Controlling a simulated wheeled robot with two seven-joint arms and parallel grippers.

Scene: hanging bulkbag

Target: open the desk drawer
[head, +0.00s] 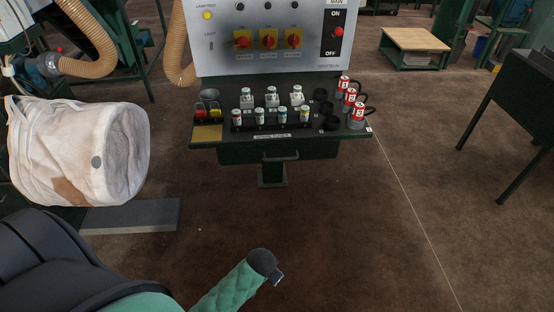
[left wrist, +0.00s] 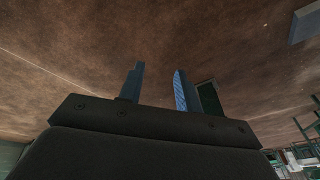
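The desk (head: 205,146) stands ahead in the head view, under a grey switch panel. Its dark drawer (head: 240,153) lies just below the desktop and looks shut. A bar handle (head: 281,156) is at the middle of the drawer front. In the left wrist view my left gripper (left wrist: 158,82) has its two fingers apart, with only brown floor between them. My green-sleeved left arm (head: 232,288) reaches in at the bottom of the head view, well short of the handle. Its fingers are not clear there. My right gripper is in neither view.
Several small bottles (head: 260,116) and red-labelled cans (head: 357,115) stand on the desktop. A white bulk bag (head: 75,150) hangs at the left, above a grey slab (head: 135,215). A dark table (head: 520,95) stands at the right. The floor before the desk is clear.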

